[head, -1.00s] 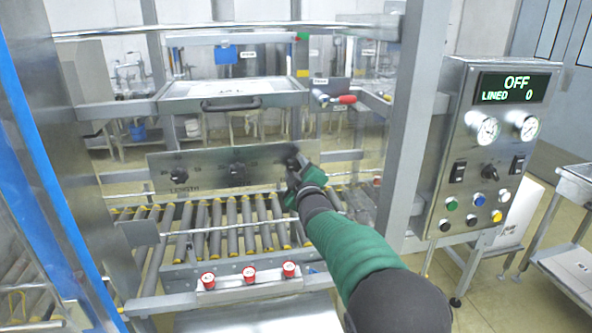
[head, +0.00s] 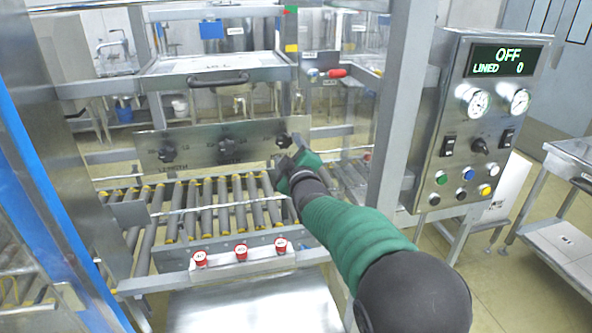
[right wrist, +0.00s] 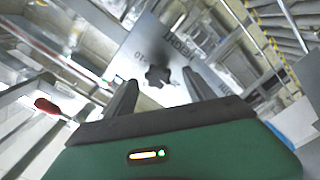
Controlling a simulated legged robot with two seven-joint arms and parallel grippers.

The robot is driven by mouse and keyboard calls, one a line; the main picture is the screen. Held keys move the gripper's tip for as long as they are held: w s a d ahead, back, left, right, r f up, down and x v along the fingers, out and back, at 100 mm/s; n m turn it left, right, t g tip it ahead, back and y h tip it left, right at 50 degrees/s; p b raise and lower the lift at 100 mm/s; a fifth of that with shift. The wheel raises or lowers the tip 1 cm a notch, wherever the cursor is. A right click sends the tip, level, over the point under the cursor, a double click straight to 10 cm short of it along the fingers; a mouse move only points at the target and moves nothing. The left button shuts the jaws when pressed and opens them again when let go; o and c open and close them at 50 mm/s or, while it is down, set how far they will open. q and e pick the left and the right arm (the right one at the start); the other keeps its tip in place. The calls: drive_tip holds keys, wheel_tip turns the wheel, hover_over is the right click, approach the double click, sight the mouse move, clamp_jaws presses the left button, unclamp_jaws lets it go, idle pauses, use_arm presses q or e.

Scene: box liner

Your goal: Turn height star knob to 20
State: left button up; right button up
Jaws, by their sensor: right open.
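The height star knob (head: 283,140) is the dark rightmost knob on the grey metal panel (head: 195,150). It also shows as a black star-shaped knob (right wrist: 158,76) in the right wrist view, beside the word HEIGHT and a 10 mark. Its exact pointer setting is not readable. My right gripper (head: 290,164) is just below and in front of the knob. In the right wrist view its two dark fingers (right wrist: 160,84) are spread, with the knob seen between them and apart from them. My left gripper is not in view.
The panel also carries a length knob (head: 168,154) and a middle knob (head: 226,145). Rollers (head: 205,205) lie below, with red buttons (head: 241,252) in front. A frame post (head: 405,110) and a control box (head: 470,130) reading OFF stand to the right.

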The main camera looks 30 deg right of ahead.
drive_tip(key=v, duration=1.3)
drive_tip(key=shift+s, duration=0.25)
drive_tip(key=shift+a, duration=0.1)
